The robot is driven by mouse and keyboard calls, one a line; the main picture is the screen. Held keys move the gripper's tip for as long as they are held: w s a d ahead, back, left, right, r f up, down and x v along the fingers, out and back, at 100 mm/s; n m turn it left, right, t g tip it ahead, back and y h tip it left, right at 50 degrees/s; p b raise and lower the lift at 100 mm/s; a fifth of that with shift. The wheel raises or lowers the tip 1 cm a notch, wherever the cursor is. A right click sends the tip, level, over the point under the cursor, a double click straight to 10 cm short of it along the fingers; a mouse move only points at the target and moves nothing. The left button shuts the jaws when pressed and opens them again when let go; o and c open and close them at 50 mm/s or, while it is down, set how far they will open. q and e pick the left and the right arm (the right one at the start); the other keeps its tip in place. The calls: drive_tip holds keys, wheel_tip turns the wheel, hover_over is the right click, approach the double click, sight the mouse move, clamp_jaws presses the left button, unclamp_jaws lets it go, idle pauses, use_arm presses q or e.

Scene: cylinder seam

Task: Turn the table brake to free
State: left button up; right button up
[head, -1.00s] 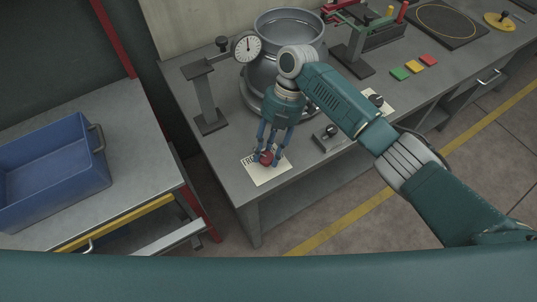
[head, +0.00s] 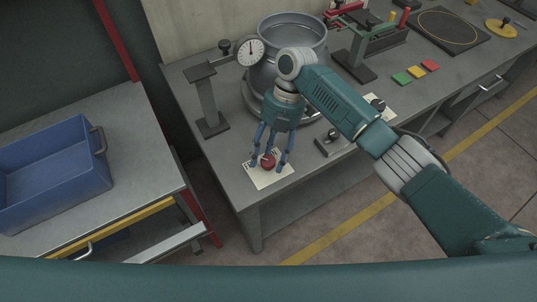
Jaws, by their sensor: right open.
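A red knob (head: 268,161) sits on a white printed label card (head: 262,180) near the front left corner of the workbench; I take it to be the table brake, but its lettering is too small to read. My right gripper (head: 268,162) points down over it with its blue fingers spread open, one on each side of the knob and apart from it. The knob's marker direction is too small to tell. My left gripper is not in view.
A grey metal cylinder (head: 292,35) and a dial gauge on a stand (head: 208,105) stand behind the gripper. A small block with a black-knobbed lever (head: 333,142) is to the right. A blue crate (head: 55,170) sits on the left table.

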drive_tip(key=shift+d, duration=0.1)
drive_tip(key=shift+w+r, duration=0.2)
drive_tip(key=v, duration=1.1)
drive_tip(key=shift+r, duration=0.3)
drive_tip(key=shift+s, duration=0.1)
